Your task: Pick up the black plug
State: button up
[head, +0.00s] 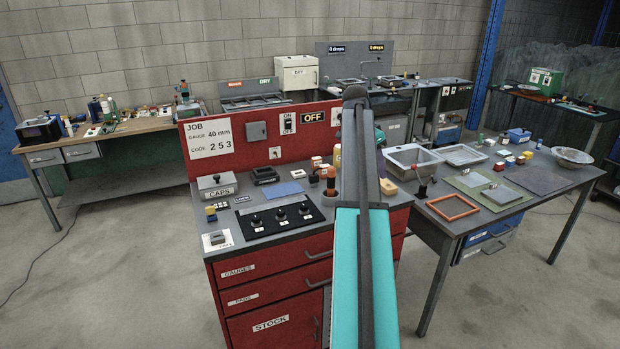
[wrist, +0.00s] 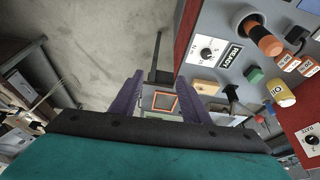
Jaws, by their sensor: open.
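In the wrist view my gripper (wrist: 161,78) has its two purple fingers spread, with nothing between them. It is in the air over the gap beside the red workstation. I cannot pick out the black plug for certain. A dark upright piece (wrist: 297,36) stands beside an orange-and-black cylinder (wrist: 262,38) on the worktop in the wrist view, to the right of the fingers and apart from them. In the head view a similar orange-and-black piece (head: 330,178) stands on the red workstation.
The red workstation (head: 265,275) carries a knob panel (head: 281,220) and a tall back panel. A yellow bottle (wrist: 280,93) and green block (wrist: 254,75) stand on its top. The right table holds an orange frame (head: 452,207) and a grey basin (head: 413,160). Open floor lies left.

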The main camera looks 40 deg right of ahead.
aim_at(313, 178)
jog(key=i, duration=1.3)
